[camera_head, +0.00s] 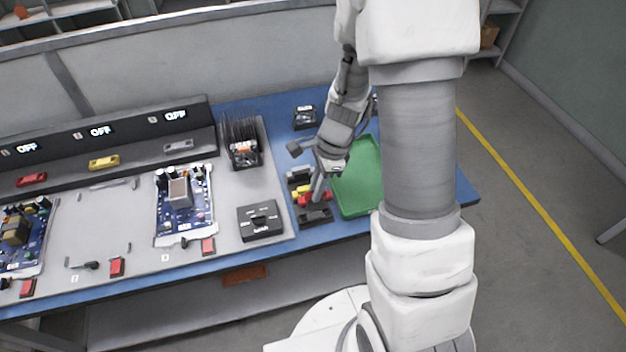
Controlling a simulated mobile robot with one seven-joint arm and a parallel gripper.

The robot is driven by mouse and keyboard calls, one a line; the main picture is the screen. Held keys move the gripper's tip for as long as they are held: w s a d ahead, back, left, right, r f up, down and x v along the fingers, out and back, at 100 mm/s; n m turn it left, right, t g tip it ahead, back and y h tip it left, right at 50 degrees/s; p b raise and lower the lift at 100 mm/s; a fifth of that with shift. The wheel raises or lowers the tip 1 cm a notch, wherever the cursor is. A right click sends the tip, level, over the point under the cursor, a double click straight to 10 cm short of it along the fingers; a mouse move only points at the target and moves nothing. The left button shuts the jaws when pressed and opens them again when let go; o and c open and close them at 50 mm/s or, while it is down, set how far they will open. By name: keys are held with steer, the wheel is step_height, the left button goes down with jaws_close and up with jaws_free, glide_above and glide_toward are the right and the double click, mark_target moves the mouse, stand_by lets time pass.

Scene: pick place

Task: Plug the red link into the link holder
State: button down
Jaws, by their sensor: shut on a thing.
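My gripper (318,190) points down over the blue table, left of the green tray. It is shut on a small red piece, the red link (309,199), though the fingers partly cover it. The red link is low, among a row of small parts: a yellow one (299,191) just behind it and a black one (298,174) farther back. A dark block (314,216) lies just in front. I cannot tell whether the link touches these parts. Another red piece (32,180) sits on the dark panel at far left. Which part is the link holder is unclear.
The green tray (362,205) looks empty. A black box (260,221), a rack of black leads (243,153) and circuit boards (184,200) stand left on the grey mat. The dark panel (140,133) shows several OFF displays, with yellow (104,162) and grey (178,145) pieces below.

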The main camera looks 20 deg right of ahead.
steer(key=shift+d+b+x, duration=0.2)
steer(key=shift+b+x, duration=0.6)
steer(key=shift+x, duration=0.05)
steer(key=shift+d+b+x, duration=0.2)
steer(key=shift+b+x, duration=0.55)
steer(key=shift+x, duration=0.1)
steer(key=shift+d+b+x, duration=0.2)
steer(key=shift+b+x, duration=0.6)
steer(key=shift+d+b+x, duration=0.25)
steer(key=shift+b+x, duration=0.15)
steer(key=shift+x, duration=0.6)
stand_by(0.8)
steer(key=c, duration=0.8)
jaws_free()
steer(key=shift+o, duration=0.2)
steer(key=o, duration=0.6)
steer(key=shift+a+r+p+v, duration=0.1)
steer(key=shift+a+p+v, duration=0.15)
steer(key=shift+p+v, duration=0.9)
steer(key=shift+a+r+p+v, duration=0.1)
steer(key=shift+a+p+v, duration=0.2)
steer(key=shift+p+v, duration=0.75)
steer(key=shift+a+p+v, duration=0.25)
steer(key=shift+p+v, duration=0.8)
steer(key=shift+v, duration=0.15)
